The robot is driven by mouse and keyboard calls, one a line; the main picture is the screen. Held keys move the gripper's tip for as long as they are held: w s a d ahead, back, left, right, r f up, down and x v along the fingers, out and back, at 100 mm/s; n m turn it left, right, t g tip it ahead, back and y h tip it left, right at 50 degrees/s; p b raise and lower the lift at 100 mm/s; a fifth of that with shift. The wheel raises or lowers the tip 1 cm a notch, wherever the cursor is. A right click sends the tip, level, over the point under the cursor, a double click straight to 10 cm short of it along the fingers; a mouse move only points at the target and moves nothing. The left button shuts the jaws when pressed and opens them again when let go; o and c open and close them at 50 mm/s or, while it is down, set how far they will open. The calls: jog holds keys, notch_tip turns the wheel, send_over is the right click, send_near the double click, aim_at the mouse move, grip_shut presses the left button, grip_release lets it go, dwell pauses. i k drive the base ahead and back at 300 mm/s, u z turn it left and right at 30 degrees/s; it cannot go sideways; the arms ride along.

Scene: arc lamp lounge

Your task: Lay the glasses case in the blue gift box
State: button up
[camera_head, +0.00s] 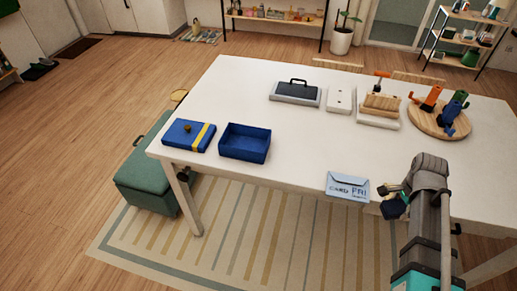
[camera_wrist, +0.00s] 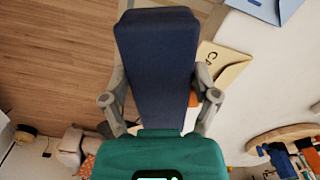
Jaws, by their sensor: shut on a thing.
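The blue gift box (camera_head: 245,143) stands open and looks empty on the white table, left of the middle. Its blue lid (camera_head: 183,131), with a yellow ribbon, lies just left of it. My gripper (camera_head: 391,202) is at the table's near edge on the right, well away from the box. It is shut on the dark blue glasses case (camera_wrist: 157,62), which fills the middle of the wrist view between the two fingers. In the head view, only a small dark part of the case (camera_head: 393,209) shows by my gripper.
A light blue card (camera_head: 347,186) with writing is at the near edge, left of my gripper. A dark-topped tray (camera_head: 296,92), a white box (camera_head: 340,99), wooden boards (camera_head: 381,103) and a round board (camera_head: 444,121) with colourful items stand behind. The table's middle is clear.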

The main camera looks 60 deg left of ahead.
aim_at(245, 142)
jog(key=u, duration=1.75)
jog(key=i, duration=1)
jog(key=u, duration=0.05)
